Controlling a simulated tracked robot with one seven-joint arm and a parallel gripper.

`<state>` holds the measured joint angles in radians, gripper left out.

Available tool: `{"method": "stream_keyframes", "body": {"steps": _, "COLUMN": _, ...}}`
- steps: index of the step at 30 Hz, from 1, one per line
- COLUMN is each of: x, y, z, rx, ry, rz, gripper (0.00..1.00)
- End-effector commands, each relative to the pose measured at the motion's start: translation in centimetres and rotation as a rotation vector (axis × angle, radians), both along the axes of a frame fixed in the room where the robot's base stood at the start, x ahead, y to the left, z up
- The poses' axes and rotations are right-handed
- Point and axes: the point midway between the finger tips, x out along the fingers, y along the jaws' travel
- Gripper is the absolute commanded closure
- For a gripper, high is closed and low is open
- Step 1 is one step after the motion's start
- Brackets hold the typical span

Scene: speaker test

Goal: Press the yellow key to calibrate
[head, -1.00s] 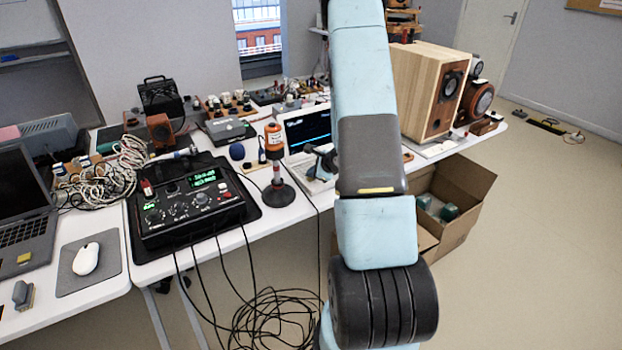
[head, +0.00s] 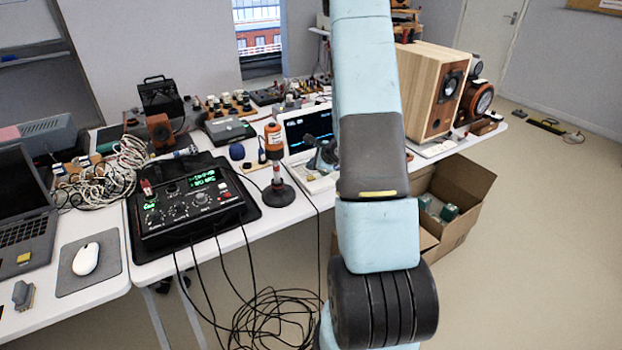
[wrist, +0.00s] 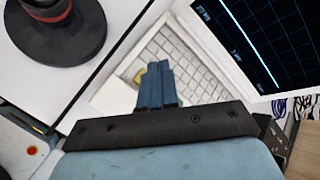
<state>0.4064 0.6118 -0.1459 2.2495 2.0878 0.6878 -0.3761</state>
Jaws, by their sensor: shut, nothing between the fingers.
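The yellow key (wrist: 140,77) shows in the wrist view at the near left part of a white device, partly hidden behind my gripper (wrist: 157,68). My gripper's blue fingers are together and empty, with their tips over or at the yellow key. I cannot tell whether they touch it. The white device has a grid of pale keys (wrist: 190,72) and a dark screen with a blue trace (wrist: 250,40). In the head view its screen (head: 305,128) stands open on the table, and my arm covers its right part. The yellow key cannot be made out there.
A black round-based stand (head: 278,193) with an orange-topped bottle stands just left of the device. A black control box (head: 190,205) is farther left. A wooden speaker (head: 432,90) stands at the right, above an open cardboard box (head: 465,190) on the floor. Cables hang in front.

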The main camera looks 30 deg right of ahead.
Motion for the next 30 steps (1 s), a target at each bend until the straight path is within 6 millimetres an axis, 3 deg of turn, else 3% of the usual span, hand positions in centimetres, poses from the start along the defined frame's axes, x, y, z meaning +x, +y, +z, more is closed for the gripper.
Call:
{"method": "stream_keyframes", "body": {"steps": 12, "x": 0.0, "y": 0.0, "z": 3.1, "rx": -0.002, "ry": -0.001, "rz": 0.001, "gripper": 1.00}}
{"method": "stream_keyframes", "body": {"steps": 30, "x": 0.0, "y": 0.0, "z": 3.3, "rx": 0.000, "ry": 0.000, "rz": 0.000, "gripper": 1.00}}
